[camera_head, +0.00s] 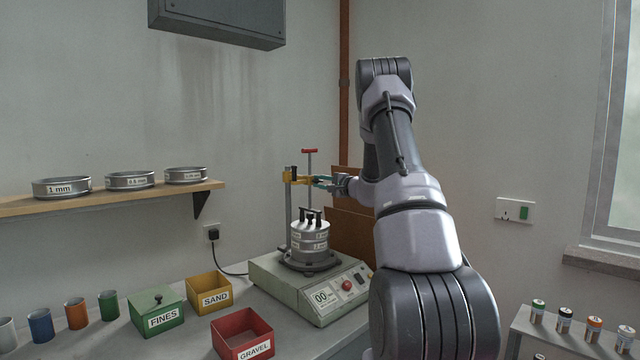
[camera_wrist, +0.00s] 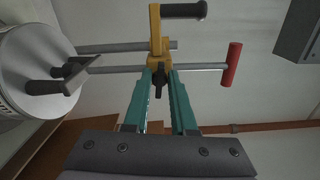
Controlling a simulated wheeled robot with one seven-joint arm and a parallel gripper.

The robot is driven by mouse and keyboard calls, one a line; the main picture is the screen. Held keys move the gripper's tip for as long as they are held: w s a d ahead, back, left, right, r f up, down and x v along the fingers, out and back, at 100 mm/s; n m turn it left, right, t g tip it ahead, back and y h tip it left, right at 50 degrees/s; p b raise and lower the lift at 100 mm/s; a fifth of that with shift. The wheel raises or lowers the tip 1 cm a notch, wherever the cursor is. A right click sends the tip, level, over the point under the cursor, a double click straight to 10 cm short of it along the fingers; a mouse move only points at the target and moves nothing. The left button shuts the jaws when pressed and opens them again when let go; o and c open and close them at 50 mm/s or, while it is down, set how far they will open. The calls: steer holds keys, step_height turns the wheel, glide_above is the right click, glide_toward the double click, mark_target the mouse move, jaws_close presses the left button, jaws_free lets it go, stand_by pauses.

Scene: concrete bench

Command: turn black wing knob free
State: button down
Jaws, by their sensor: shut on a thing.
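The black wing knob (camera_wrist: 158,82) sits on the yellow clamp (camera_wrist: 156,38), between the teal fingertips in the wrist view. My gripper (camera_wrist: 160,78) is shut on this knob; the fingertips partly cover its sides. In the head view my gripper (camera_head: 316,181) reaches in from the right to the yellow clamp (camera_head: 288,176), which sits on an upright rod. The knob is too small to make out there. A dark-gripped handle (camera_wrist: 184,10) sticks out of the clamp.
A sieve stack (camera_head: 310,240) with black fasteners on top stands on the shaker (camera_head: 315,297), below my gripper. A rod with a red crossbar (camera_wrist: 232,65) runs beside the clamp. Green, yellow and red boxes stand at the left front. A wall shelf (camera_head: 120,198) holds sieves.

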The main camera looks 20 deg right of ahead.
steer(key=shift+f+n, duration=0.1)
steer(key=shift+n, duration=0.6)
steer(key=c, duration=0.7)
jaws_free()
steer(key=shift+c, duration=0.2)
steer(key=v, duration=1.1)
